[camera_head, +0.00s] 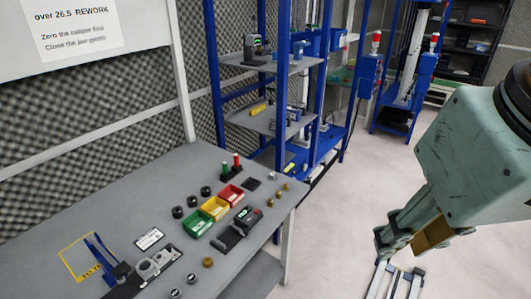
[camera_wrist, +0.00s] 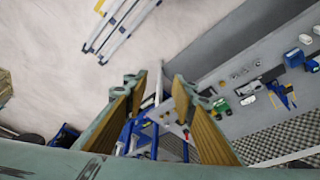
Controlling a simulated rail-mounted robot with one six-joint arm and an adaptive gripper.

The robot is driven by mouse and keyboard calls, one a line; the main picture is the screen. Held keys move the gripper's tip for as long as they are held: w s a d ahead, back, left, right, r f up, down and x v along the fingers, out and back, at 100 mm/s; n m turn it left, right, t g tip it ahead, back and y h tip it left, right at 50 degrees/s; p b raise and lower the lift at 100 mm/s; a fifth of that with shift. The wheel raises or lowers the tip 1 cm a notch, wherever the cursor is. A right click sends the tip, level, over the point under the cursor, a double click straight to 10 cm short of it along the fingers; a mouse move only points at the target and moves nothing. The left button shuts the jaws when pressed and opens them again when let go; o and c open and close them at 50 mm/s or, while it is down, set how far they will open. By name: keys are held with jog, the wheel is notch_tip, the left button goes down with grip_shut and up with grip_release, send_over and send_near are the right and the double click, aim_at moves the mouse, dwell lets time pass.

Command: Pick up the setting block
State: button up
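My gripper (camera_head: 406,240) hangs over the floor to the right of the workbench, apart from everything on it. In the wrist view the fingers of my gripper (camera_wrist: 157,84), with tan pads, stand apart with nothing held between them. The bench (camera_head: 215,164) carries a small pale block (camera_head: 271,176) near its far right edge and a dark flat square piece (camera_head: 250,183) beside it. I cannot tell for certain which piece is the setting block. In the wrist view the bench items are too small to single it out.
Green (camera_head: 198,223), yellow (camera_head: 214,207) and red (camera_head: 231,194) bins, a dark digital gauge (camera_head: 247,216), black cylinders and brass pieces crowd the bench. A blue-framed shelf (camera_head: 216,85) stands behind. A ladder-like frame (camera_wrist: 121,25) is on the floor. Open floor (camera_head: 340,205) lies right of the bench.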

jog(key=shift+o, duration=1.4)
